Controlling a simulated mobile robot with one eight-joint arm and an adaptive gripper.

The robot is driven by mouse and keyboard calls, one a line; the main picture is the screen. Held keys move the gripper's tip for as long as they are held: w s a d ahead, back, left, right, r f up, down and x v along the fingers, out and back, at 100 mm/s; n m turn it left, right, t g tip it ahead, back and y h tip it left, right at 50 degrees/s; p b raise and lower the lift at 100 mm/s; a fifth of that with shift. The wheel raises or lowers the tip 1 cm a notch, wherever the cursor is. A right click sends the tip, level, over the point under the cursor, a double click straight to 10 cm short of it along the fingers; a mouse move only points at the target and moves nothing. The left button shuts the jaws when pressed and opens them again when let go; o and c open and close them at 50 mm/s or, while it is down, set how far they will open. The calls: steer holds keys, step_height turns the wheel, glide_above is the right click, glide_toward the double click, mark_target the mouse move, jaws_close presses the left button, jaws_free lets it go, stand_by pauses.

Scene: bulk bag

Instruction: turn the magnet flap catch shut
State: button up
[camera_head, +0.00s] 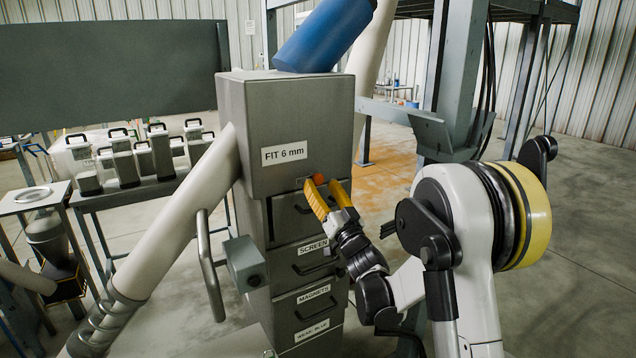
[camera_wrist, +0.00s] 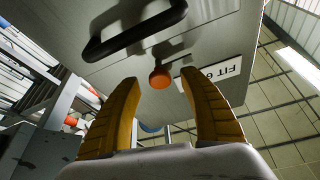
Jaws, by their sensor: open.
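A small orange knob (camera_head: 318,179), which looks like the flap catch, sits on the front of the grey metal cabinet (camera_head: 290,115), low on the upper box and right of the "FIT 6 mm" label. In the wrist view the knob (camera_wrist: 160,78) shows round, on a short stem against the grey face. My gripper (camera_head: 325,187) has yellow fingers, open and pointing at the cabinet. In the wrist view the knob appears between the fingertips of my gripper (camera_wrist: 158,88). I cannot tell whether either finger touches it.
A black handle (camera_wrist: 135,28) is close by the knob in the wrist view. Drawers marked SCREEN (camera_head: 313,247) and MAGNETS (camera_head: 313,293) lie below. A white pipe (camera_head: 180,210) and a grey bent handle (camera_head: 210,265) are on the left. Open floor lies at the right.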

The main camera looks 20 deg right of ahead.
steer(key=shift+x, duration=1.2)
jaws_close()
